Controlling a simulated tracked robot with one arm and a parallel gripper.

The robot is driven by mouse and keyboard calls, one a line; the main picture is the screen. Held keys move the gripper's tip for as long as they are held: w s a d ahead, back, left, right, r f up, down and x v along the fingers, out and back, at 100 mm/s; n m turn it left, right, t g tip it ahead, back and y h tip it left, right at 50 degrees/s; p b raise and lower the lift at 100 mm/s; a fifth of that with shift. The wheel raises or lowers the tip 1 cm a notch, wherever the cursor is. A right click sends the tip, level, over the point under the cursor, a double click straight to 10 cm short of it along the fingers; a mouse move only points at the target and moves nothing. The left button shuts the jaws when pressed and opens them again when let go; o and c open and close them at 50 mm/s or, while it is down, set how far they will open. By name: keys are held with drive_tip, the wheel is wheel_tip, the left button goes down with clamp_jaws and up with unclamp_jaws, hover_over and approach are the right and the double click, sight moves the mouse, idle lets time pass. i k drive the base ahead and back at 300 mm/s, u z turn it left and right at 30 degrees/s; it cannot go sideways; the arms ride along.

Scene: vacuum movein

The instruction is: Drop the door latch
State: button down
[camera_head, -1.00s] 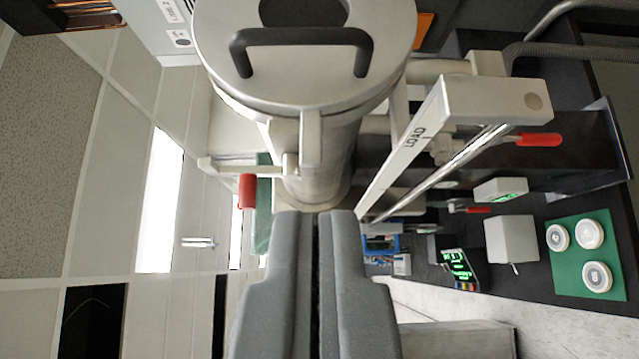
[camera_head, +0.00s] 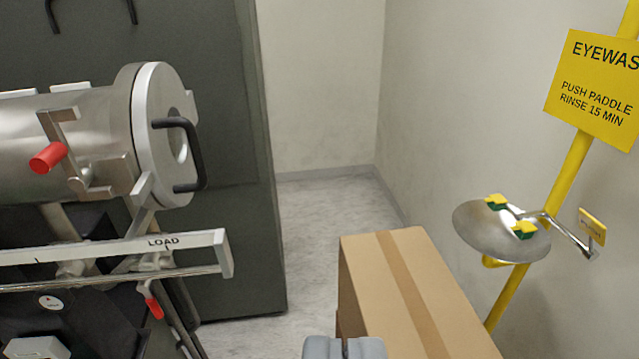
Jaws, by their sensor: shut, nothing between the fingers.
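The steel chamber (camera_head: 70,140) lies on its side at the left. Its round door (camera_head: 150,95) has a black handle (camera_head: 188,155) and appears closed against the chamber. A steel latch lever with a red grip (camera_head: 48,157) sits on the near side of the chamber, behind the door; I cannot tell whether it is engaged. My gripper (camera_head: 344,345) shows only at the bottom edge, its fingers together and empty. It is apart from the chamber, to the right of and below it in the picture.
A cardboard box (camera_head: 415,290) stands right of my gripper. An eyewash basin (camera_head: 500,228) is on the right. Clear floor (camera_head: 320,220) lies between cabinet and wall.

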sight(59, 150)
drive_tip(key=z, duration=1.75)
drive_tip(key=k, duration=1.35)
drive_tip(key=u, duration=1.65)
drive_tip(key=i, duration=1)
